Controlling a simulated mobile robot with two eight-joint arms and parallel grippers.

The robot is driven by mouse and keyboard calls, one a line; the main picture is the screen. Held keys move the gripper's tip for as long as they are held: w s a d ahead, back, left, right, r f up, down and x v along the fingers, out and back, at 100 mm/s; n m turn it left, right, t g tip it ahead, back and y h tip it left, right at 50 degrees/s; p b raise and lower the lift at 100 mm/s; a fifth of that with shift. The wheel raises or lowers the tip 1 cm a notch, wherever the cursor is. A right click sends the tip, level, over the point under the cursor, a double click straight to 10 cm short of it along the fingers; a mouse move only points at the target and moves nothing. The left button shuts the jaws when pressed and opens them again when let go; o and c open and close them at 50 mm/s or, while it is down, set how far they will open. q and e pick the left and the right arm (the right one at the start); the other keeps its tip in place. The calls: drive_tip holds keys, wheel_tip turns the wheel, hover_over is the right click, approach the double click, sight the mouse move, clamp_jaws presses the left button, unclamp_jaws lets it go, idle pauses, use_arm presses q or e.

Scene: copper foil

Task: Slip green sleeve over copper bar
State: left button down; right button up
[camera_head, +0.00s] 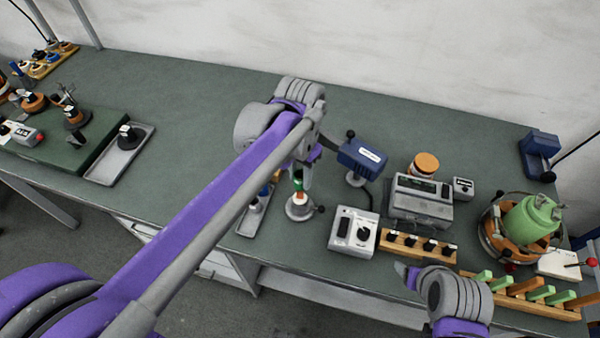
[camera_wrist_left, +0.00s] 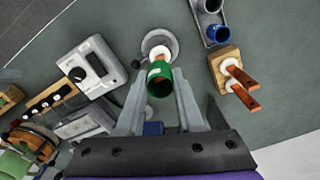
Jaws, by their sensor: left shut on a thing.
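My left gripper (camera_head: 300,180) is shut on the green sleeve (camera_head: 298,184), a short dark green tube. In the left wrist view the sleeve (camera_wrist_left: 160,80) sits between the fingertips, its open end towards the camera. Just beyond it is a round grey stand (camera_head: 299,208) with a white collar and a bit of copper bar (camera_wrist_left: 160,53) showing. The sleeve lies in line above this bar; I cannot tell whether it is around it. Two more copper bars (camera_wrist_left: 240,88) with white collars rise from a wooden block (camera_wrist_left: 222,62). My right gripper (camera_head: 408,275) is low at the right, its jaws unclear.
A blue device (camera_head: 362,155) on a stand is close right of the left gripper. A white box with a knob (camera_head: 353,232), a grey meter (camera_head: 420,203) and a wooden knob rack (camera_head: 418,245) are farther right. A grey tray (camera_head: 250,220) is left.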

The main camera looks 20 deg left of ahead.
use_arm(q)
drive_tip(key=shift+f, duration=0.15)
use_arm(e)
drive_tip(key=shift+f, duration=0.1)
use_arm(q)
drive_tip(key=shift+c, duration=0.8)
unclamp_jaws()
drive_tip(key=shift+r+p, duration=0.5)
drive_tip(key=shift+r, duration=0.55)
use_arm(e)
drive_tip(key=shift+w+r, duration=0.3)
drive_tip(key=shift+r, duration=0.5)
use_arm(q)
drive_tip(key=shift+r+p, duration=0.4)
drive_tip(key=shift+r, duration=0.45)
wheel_tip(320, 180, up, 5)
drive_tip(key=shift+w+r+p, duration=0.1)
drive_tip(key=shift+r+p, duration=0.05)
drive_tip(key=shift+p, duration=1.05)
use_arm(e)
drive_tip(key=shift+t, duration=0.4)
drive_tip(key=w+r, duration=0.2)
drive_tip(key=r, duration=0.2)
drive_tip(key=shift+w+r, duration=0.4)
drive_tip(key=shift+s, duration=0.15)
